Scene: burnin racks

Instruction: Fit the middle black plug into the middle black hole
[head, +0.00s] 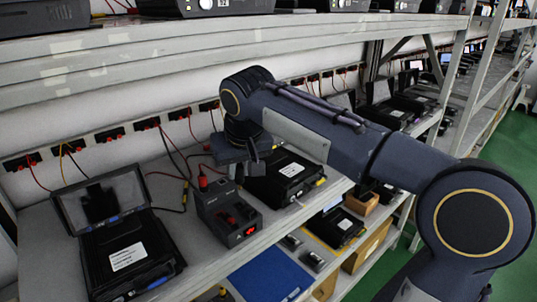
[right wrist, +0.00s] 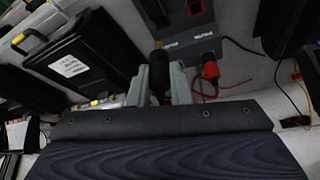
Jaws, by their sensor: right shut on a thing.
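My right gripper (head: 240,172) is over the back right part of a dark grey socket box (head: 226,217) on the shelf. In the right wrist view, my right gripper (right wrist: 163,88) is shut on a black plug (right wrist: 159,72), which sits between its two pale fingers. The plug's far end is close to the box (right wrist: 188,30); I cannot tell whether they touch. A red plug (head: 203,182) stands upright at the back left of the box, and it also shows in the wrist view (right wrist: 210,68). The middle black hole cannot be made out. My left gripper is not in view.
A black case (head: 285,177) stands close right of the box. An open black case with a screen (head: 128,255) stands to the left. Red and black wires (head: 172,152) hang from wall sockets behind. An upper shelf (head: 150,55) runs overhead. A blue mat (head: 270,277) lies below.

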